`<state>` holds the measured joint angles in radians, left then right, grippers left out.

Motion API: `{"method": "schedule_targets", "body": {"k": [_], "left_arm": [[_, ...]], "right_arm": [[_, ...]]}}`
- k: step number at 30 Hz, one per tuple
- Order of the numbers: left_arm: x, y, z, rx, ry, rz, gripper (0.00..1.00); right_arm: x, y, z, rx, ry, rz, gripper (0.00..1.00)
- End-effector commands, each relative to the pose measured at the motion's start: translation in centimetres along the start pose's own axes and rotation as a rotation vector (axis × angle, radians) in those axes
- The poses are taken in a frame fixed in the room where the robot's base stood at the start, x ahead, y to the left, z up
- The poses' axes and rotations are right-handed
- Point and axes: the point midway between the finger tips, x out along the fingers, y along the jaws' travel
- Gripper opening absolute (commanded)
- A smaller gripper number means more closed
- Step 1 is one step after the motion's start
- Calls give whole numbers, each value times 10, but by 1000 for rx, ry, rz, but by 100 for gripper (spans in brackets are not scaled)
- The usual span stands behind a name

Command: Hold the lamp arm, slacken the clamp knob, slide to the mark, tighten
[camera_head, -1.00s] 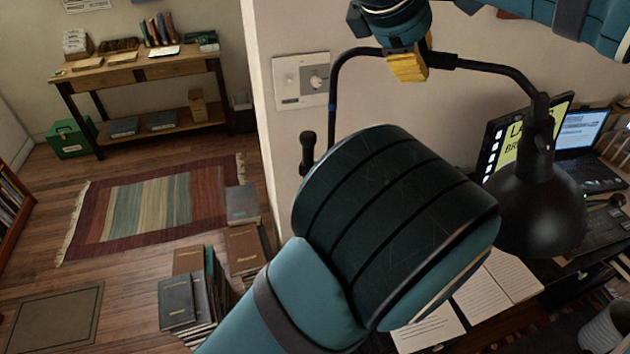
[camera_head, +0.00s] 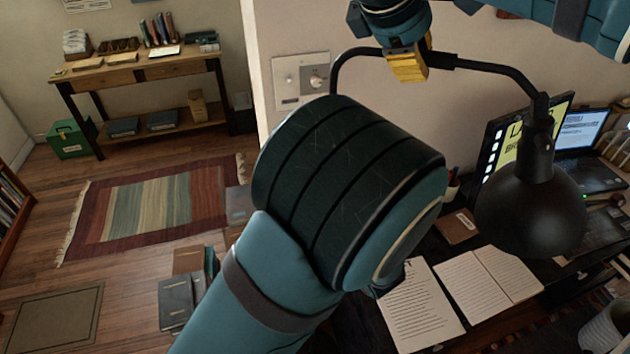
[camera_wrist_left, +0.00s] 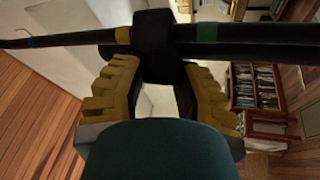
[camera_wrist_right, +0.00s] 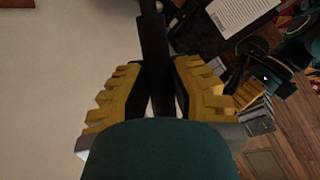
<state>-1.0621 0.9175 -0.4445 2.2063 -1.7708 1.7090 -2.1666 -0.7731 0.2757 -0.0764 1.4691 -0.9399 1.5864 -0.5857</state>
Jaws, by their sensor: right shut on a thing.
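The black lamp (camera_head: 530,205) hangs its shade at the right of the head view. Its thin lamp arm (camera_head: 495,68) runs left and bends down behind my left arm. My right gripper (camera_head: 408,65) is shut on the lamp arm; the black rod (camera_wrist_right: 155,45) also runs between its fingers in the right wrist view. My left gripper (camera_wrist_left: 162,95) shows in the left wrist view, open, with fingers either side of a black clamp knob (camera_wrist_left: 162,72). The clamp sits on a dark bar between a yellow band (camera_wrist_left: 123,35) and a green band (camera_wrist_left: 207,32). My left arm hides this in the head view.
A wall plate (camera_head: 300,80) is behind the bar. Stacked books (camera_head: 178,300) stand on the floor at lower left.

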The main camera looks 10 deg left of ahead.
Motion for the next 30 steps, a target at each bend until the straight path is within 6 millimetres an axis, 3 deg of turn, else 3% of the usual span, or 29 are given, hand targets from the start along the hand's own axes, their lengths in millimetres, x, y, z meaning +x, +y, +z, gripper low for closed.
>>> {"method": "schedule_targets", "body": {"k": [14,30], "left_arm": [[2,2,0,-52,-2,-58,0],[3,2,-1,-301,-20,-375,0]], "right_arm": [[-1,1,2,3,-1,2,0],[-1,1,2,4,-2,2,0]]}}
